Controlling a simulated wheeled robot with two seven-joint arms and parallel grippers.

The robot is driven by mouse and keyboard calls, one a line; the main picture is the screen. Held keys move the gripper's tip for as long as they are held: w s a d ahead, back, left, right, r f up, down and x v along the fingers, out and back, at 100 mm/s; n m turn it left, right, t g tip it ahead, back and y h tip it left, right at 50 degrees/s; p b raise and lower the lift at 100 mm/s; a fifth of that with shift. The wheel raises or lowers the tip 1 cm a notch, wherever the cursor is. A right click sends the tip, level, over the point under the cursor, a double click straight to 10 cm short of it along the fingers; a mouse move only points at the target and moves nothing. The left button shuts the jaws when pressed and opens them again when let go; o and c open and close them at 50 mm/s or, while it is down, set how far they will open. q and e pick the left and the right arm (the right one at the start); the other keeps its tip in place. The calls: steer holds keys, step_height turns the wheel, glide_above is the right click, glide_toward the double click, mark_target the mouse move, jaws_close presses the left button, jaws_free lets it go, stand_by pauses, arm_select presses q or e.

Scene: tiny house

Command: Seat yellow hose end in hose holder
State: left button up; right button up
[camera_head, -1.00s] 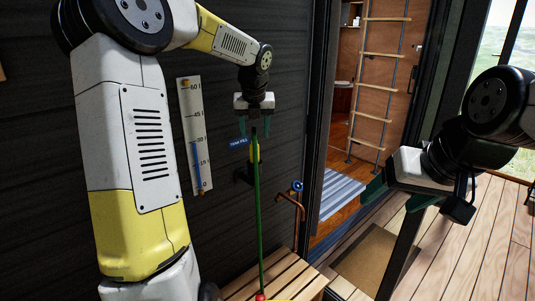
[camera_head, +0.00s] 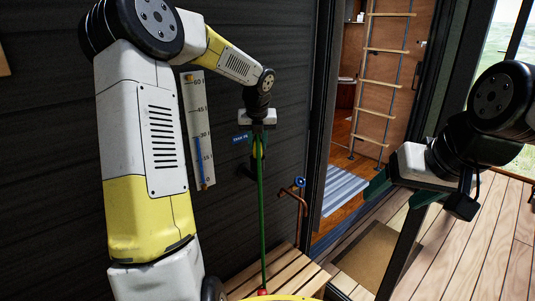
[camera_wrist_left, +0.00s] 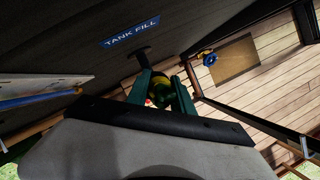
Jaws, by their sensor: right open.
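The yellow hose end (camera_head: 259,149) tops a green hose (camera_head: 261,205) that runs down to the wooden slats. My left gripper (camera_head: 258,136) is at the hose end from above, its green fingers drawn in on either side. In the left wrist view the yellow hose end (camera_wrist_left: 161,88) fills the space between the fingers. The dark hose holder (camera_head: 246,170) projects from the wall just below and left of the hose end, beneath the TANK FILL sign (camera_head: 241,138). Whether hose and holder touch is unclear. My right gripper (camera_head: 393,200) is open and empty at the right.
A wall gauge (camera_head: 199,130) with a blue level hangs left of the hose. A copper pipe with a blue tap (camera_head: 299,183) stands to the right. A slatted bench (camera_head: 285,274) is below, and a doorway with a ladder opens behind.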

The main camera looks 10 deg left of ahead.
arm_select(q)
jaws_close()
steer(key=shift+r, duration=0.15)
